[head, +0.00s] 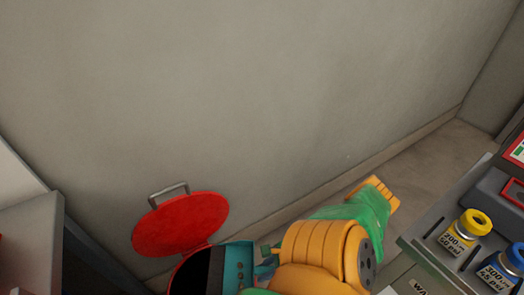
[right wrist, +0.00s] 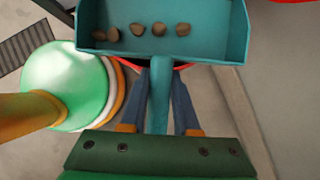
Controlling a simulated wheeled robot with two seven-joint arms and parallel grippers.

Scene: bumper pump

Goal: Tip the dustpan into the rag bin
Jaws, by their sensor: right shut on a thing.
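The rag bin (head: 188,278) stands by the wall at the bottom of the head view. Its red lid (head: 180,225) is open and leans back. The teal dustpan (head: 238,268) covers the right side of the dark bin opening. In the right wrist view the dustpan (right wrist: 235,35) holds several brown lumps (right wrist: 158,30). My right gripper (right wrist: 160,95) is shut on the dustpan handle (right wrist: 159,105). Part of a red rim (right wrist: 128,64) shows beneath the pan. The pan's height above the bin is hard to tell. My left gripper is out of view.
A grey cabinet (head: 32,240) stands at the left. The wall (head: 260,110) is close behind the bin.

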